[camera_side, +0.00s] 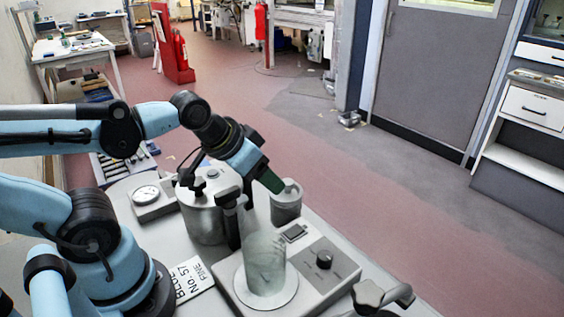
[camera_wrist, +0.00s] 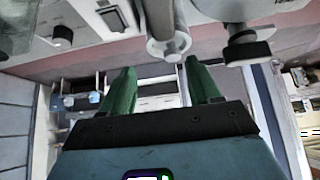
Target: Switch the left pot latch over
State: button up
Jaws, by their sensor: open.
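The metal pot (camera_side: 203,217) stands on the bench behind the glass cylinder. A dark knob (camera_side: 199,187) sits at the left of its lid, and a dark upright handle (camera_side: 230,222) stands at its right side. Which of these is the left latch is unclear. In the wrist view my gripper (camera_wrist: 161,80) is open, fingers apart and empty. A round-ended metal bar (camera_wrist: 168,45) shows beyond the fingertips, with a dark knob (camera_wrist: 246,50) to its right. Contact is not visible.
A grey canister (camera_side: 286,205) stands close by my fingers. A control box (camera_side: 325,268) with a glass cylinder (camera_side: 265,258) is in front. A gauge (camera_side: 147,194) lies left of the pot, and a metal handle (camera_side: 385,297) is at the front right. Open floor lies beyond.

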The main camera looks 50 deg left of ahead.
jog(key=shift+c, duration=1)
jog(key=shift+r+g, duration=0.3)
jog(key=shift+c, duration=0.8)
notch_tip(320, 180, up, 11)
jog(key=g, duration=0.7)
send_over(227, 191)
notch_tip(227, 191, down, 12)
jog(key=shift+r, duration=0.1)
grip_shut()
